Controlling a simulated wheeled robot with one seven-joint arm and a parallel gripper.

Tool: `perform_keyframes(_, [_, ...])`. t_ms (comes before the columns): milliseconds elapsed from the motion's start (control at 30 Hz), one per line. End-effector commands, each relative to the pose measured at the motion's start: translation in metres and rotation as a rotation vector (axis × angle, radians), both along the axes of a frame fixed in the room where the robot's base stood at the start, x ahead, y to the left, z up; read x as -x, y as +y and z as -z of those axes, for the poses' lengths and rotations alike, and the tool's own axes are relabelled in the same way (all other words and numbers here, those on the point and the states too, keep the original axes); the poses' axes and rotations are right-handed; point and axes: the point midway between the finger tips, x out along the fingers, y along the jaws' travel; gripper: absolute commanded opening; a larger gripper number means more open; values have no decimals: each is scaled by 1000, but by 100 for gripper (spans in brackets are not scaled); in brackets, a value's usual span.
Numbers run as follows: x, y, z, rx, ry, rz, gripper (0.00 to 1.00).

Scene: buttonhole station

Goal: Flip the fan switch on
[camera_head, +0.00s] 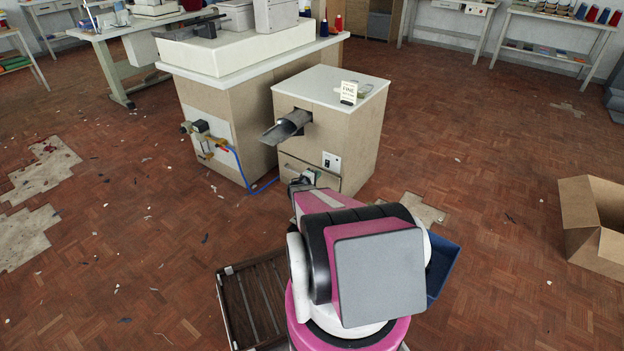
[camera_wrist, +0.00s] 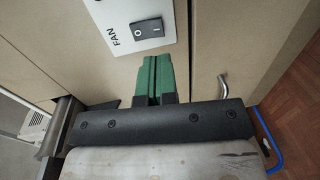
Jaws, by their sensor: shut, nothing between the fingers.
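The fan switch (camera_wrist: 148,29) is a black rocker marked O and I on a pale plate (camera_wrist: 121,39) lettered FAN in the wrist view. In the head view the plate (camera_head: 332,160) is on the front of the small cabinet. I cannot tell which side of the rocker is pressed in. My gripper (camera_wrist: 152,60) shows green fingers held together, with nothing between them. Its tips are just below the plate in the wrist view, beside the switch and not visibly touching it. In the head view my arm hides most of my gripper.
The small cabinet (camera_head: 360,131) has a grey chute (camera_head: 285,128) on its front and a metal handle (camera_wrist: 223,87) near the switch. A blue hose (camera_head: 240,168) runs low on the left. A cardboard box (camera_head: 585,248) stands right. The floor between is mostly clear.

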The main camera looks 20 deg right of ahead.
Motion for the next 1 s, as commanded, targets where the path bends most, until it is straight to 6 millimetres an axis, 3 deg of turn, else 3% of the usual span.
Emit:
perform_keyframes(133, [-16, -26, 4, 0, -1, 2, 0])
perform_keyframes(400, [-31, -52, 8, 0, -1, 1, 0])
perform_keyframes(1000, [-37, -61, 10, 0, 0, 0, 0])
